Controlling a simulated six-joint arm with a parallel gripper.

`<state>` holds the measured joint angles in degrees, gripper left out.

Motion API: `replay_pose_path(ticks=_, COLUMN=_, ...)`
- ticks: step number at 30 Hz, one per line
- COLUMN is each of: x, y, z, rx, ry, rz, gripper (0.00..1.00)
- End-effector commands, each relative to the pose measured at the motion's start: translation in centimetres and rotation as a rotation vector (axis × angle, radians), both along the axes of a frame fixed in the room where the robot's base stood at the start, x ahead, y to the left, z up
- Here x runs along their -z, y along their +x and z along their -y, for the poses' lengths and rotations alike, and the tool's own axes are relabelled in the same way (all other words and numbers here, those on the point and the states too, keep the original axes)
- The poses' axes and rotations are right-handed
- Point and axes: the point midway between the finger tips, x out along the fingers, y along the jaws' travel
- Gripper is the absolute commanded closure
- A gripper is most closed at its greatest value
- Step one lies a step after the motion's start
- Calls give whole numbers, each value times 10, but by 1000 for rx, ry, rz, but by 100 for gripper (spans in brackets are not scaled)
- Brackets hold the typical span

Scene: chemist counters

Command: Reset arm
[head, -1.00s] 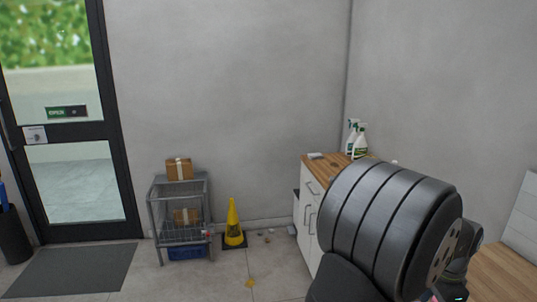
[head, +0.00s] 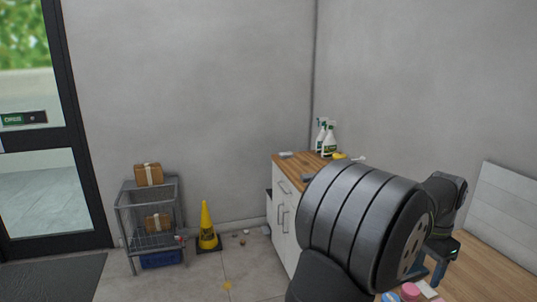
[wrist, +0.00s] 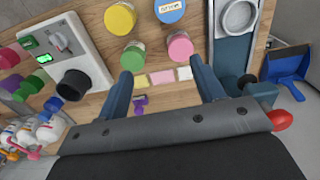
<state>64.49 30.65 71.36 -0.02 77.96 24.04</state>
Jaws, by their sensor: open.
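My gripper (wrist: 163,80) is open and empty in the wrist view, its two blue fingers spread apart above a wooden counter (wrist: 180,100). Between and beyond the fingers stand jars with coloured lids: a green one (wrist: 133,57), a pink one (wrist: 180,46) and a yellow one (wrist: 119,18). Small coloured pads (wrist: 161,77) and a purple item (wrist: 140,103) lie on the wood between the fingers. In the head view my arm fills the lower right, and the gripper is mostly hidden behind it.
A white device with a dark nozzle (wrist: 73,84) and several bottles (wrist: 48,129) are at left in the wrist view; a blue dustpan (wrist: 288,65) is at right. The head view shows a cabinet (head: 288,218), spray bottles (head: 328,140), a metal cart (head: 150,205), a yellow cone (head: 206,225) and open floor.

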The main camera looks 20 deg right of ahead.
Motion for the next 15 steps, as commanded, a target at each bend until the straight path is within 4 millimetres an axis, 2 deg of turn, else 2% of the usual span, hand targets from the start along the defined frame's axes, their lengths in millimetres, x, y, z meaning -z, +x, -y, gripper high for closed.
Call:
replay_pose_path(ticks=4, x=-4, y=30, z=10, rx=-75, ry=1, rz=0, gripper=38)
replay_pose_path(ticks=15, x=35, y=93, z=0, rx=-76, ry=2, rz=-1, gripper=38)
